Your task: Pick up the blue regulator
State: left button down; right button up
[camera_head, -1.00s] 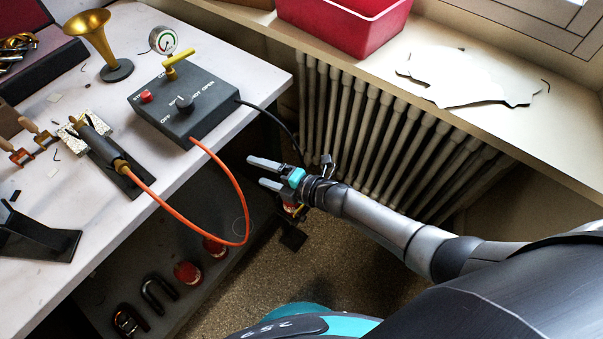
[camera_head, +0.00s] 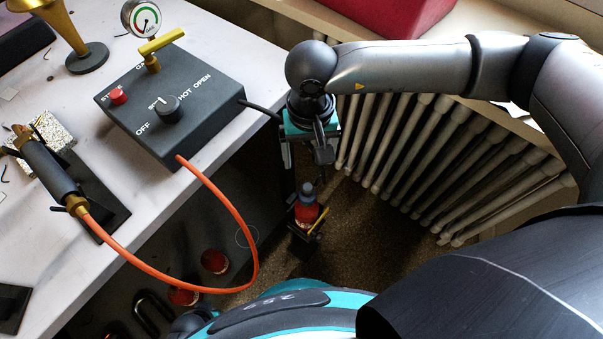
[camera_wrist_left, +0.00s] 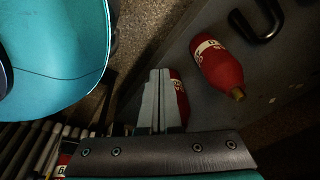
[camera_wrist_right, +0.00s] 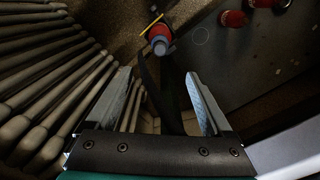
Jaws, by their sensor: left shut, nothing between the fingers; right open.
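The blue regulator (camera_head: 307,192) sits on top of a red cylinder (camera_head: 306,214) that stands upright low down beside the table, in a dark holder. My right gripper (camera_head: 306,172) points down above it, open and empty. In the right wrist view the regulator (camera_wrist_right: 160,47) shows beyond the open fingertips (camera_wrist_right: 162,85), roughly centred between them and apart from both. My left gripper (camera_wrist_left: 158,88) is out of the head view; in its own wrist view its fingers are together and empty, with a red cylinder (camera_wrist_left: 181,98) partly hidden behind them.
A ribbed radiator (camera_head: 440,165) stands to the right of the regulator. The table (camera_head: 215,55) at left holds a control box (camera_head: 170,105), from which an orange hose (camera_head: 238,225) hangs over the edge. Red cylinders (camera_head: 214,262) lie on the lower shelf.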

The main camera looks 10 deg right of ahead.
aim_at(308, 187)
jog(key=f+b, duration=0.1)
jog(key=f, duration=0.4)
jog(key=f+b, duration=0.1)
jog(key=f, duration=0.2)
jog(key=shift+s+f+b, duration=0.25)
jog(key=shift+f+b, duration=0.05)
jog(key=shift+b, duration=0.05)
jog(key=shift+w+f+b, duration=0.1)
jog(key=shift+f+b, duration=0.65)
jog(key=shift+f, duration=1.05)
jog(key=shift+f+b, duration=0.6)
jog(key=shift+f, duration=0.9)
pick_arm(q)
jog(key=w+d+r, duration=0.5)
jog(key=w+r, duration=0.1)
jog(key=r, duration=0.2)
jog(key=shift+w+r+h, duration=0.15)
jog(key=shift+r+h, duration=0.05)
jog(key=shift+h, duration=0.1)
pick_arm(e)
grip_shut()
